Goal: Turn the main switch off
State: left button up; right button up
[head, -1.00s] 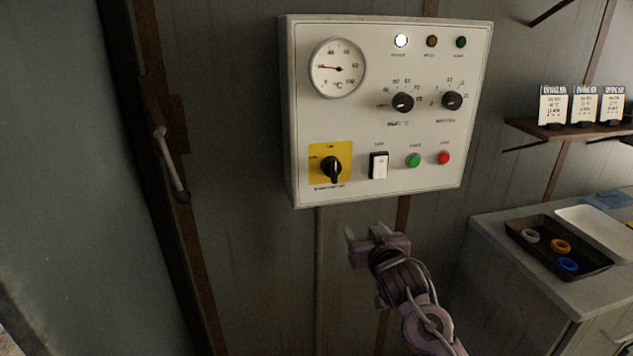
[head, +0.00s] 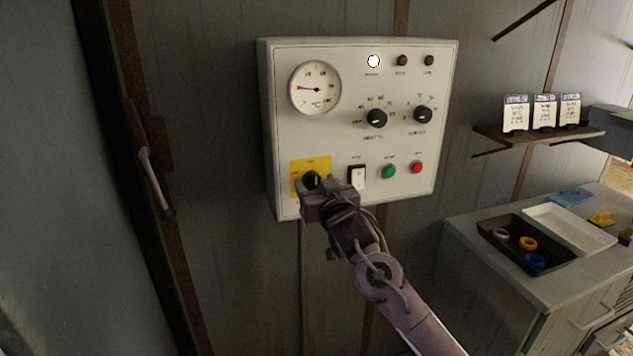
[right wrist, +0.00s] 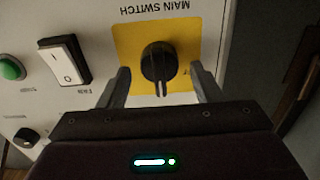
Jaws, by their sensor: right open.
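The main switch is a black rotary knob (head: 311,179) on a yellow plate (head: 323,162), at the lower left of the white control panel (head: 262,120). In the right wrist view the knob (right wrist: 158,62) sits between the two fingers of my right gripper (right wrist: 160,85), its pale mark pointing toward the gripper body. The fingers stand open, one on each side of the knob, with gaps visible. In the head view my right gripper (head: 316,188) covers the lower part of the plate and knob. My left gripper is not in view.
A white rocker switch (head: 358,177), a green button (head: 389,171) and a red button (head: 417,167) sit right of the knob. A gauge (head: 315,88) and two dials are above. A white lamp (head: 373,62) is lit. A counter with a dark tray (head: 484,223) stands at right.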

jog(key=shift+w, duration=0.1)
jog(key=c, duration=1)
